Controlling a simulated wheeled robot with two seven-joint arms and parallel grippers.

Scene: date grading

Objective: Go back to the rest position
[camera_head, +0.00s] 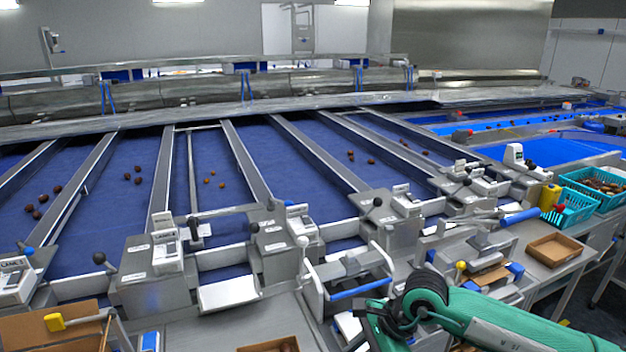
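My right arm (500,318), green with a black joint, comes in from the lower right and bends near the bottom centre-right. I see no gripper fingers at its end, so my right gripper is not visible. My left arm and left gripper are not in view. The arm is in front of the sorting line's near edge and covers part of the bench there.
Blue conveyor lanes (100,205) with scattered brown dates (57,189) run away from me between metal rails. Metal lane stations with levers line the near edge. A brown tray (554,250) and teal crates (573,212) stand at right. A cardboard box (55,332) is lower left.

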